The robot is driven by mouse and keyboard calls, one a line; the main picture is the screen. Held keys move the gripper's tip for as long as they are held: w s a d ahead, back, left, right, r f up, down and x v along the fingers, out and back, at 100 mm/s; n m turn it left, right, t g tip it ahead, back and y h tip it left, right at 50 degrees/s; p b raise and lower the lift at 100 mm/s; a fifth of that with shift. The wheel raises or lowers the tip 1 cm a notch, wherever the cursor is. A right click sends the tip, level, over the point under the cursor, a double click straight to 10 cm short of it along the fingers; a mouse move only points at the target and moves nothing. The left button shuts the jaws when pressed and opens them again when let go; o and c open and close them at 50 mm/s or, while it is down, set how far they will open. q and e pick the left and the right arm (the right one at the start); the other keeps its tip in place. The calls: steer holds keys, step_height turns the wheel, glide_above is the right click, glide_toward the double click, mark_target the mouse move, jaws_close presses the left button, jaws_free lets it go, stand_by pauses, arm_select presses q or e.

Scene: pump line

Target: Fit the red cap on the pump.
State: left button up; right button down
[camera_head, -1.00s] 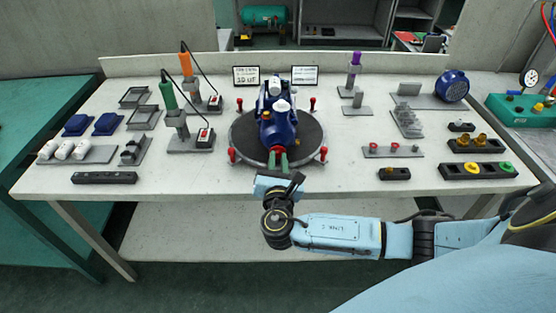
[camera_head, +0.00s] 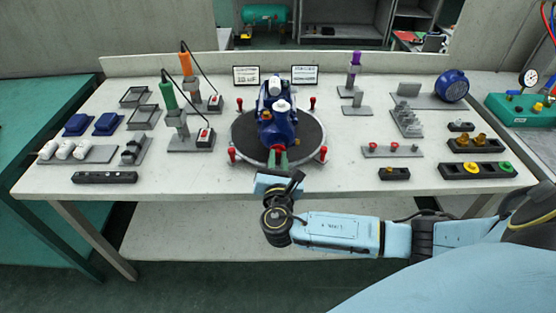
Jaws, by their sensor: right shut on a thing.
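The blue pump (camera_head: 279,130) stands on a dark round turntable (camera_head: 310,138) at the middle of the table, with white parts on top. My right gripper (camera_head: 278,158) is at the near side of the pump, its green-tipped fingers pointing at it. It is shut on a small red cap (camera_head: 278,149), which shows just beyond the fingertips at the pump's near end. I cannot tell whether the cap touches the pump or is seated on it. My left gripper is not in view.
Red pegs (camera_head: 231,154) stand around the turntable's edge. A grey rack (camera_head: 377,153) with more small red parts lies to the right, near a black block (camera_head: 394,174). Screwdriver stands (camera_head: 190,142) are on the left.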

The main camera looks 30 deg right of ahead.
steer(key=shift+w, duration=0.15)
steer(key=c, duration=1.3)
jaws_free()
steer(key=p+v, duration=0.2)
steer(key=v, duration=0.4)
steer(key=shift+p, duration=0.3)
